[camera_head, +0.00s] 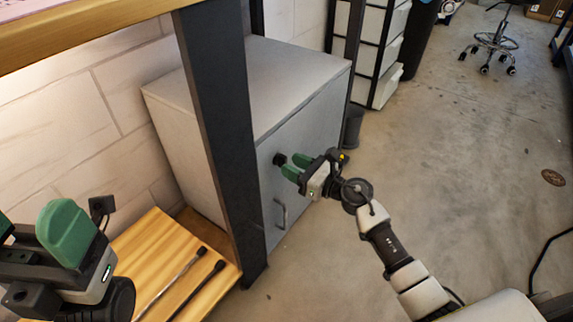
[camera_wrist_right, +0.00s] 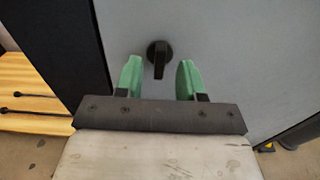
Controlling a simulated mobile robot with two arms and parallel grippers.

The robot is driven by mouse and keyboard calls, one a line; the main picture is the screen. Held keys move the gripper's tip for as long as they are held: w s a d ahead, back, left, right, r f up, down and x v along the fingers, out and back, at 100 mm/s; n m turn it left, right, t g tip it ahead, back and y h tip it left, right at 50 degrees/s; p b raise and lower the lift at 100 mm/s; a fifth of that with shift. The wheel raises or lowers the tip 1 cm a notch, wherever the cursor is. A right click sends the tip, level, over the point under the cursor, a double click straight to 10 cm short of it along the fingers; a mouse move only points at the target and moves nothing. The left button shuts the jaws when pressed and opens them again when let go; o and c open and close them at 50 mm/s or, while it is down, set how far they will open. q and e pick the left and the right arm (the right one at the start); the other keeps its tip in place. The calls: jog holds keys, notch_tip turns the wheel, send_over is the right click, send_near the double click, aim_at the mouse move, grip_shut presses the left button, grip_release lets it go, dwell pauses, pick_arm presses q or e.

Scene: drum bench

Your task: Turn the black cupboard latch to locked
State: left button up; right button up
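The black latch (camera_head: 280,159) is on the front of the grey cupboard (camera_head: 318,110), above its handle (camera_head: 281,213). In the right wrist view the latch (camera_wrist_right: 159,57) is a round base with a knob pointing roughly straight down. My right gripper (camera_head: 291,166) is close in front of the latch. Its green fingers (camera_wrist_right: 160,80) are open, one to each side of the knob, with gaps showing; I see no contact. My left gripper (camera_head: 36,236) is at the lower left, far from the cupboard; its finger gap is partly cut off by the picture edge.
A dark upright post (camera_head: 222,140) stands left of the cupboard front. A wooden shelf (camera_head: 165,262) with two drumsticks (camera_head: 193,283) lies at the lower left. A dark bin (camera_head: 353,127) and white drawers (camera_head: 383,50) are behind.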

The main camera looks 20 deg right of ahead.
aim_at(281, 161)
jog(key=shift+x, duration=1.3)
grip_shut()
